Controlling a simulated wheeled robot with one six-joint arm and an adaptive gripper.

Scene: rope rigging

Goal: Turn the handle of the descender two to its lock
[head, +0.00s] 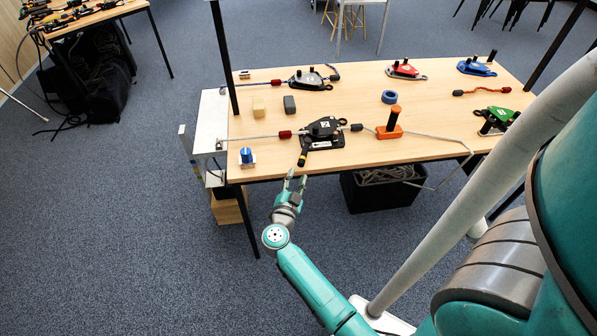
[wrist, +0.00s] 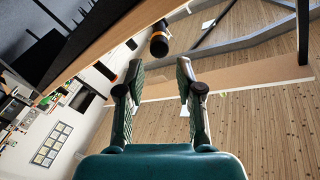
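A black descender (head: 324,128) sits on a dark plate near the table's front edge, with a rope running through it. I cannot read its number. Its black handle (head: 303,158) with a yellow-orange band points toward the front edge. My gripper (head: 295,180) is just in front of that edge, below the handle in the picture and apart from it. In the wrist view my gripper (wrist: 160,78) has its two fingers spread with nothing between them. A black handle end with an orange band (wrist: 160,42) shows beyond the fingertips, near the table's underside and edge.
An orange block with a black post (head: 389,128) stands right of the descender, a blue knob (head: 246,156) left. A grey-black descender (head: 309,80) lies behind; red (head: 405,69), blue (head: 476,67) and green (head: 496,119) devices lie farther right. A black rope bin (head: 380,190) stands under the table.

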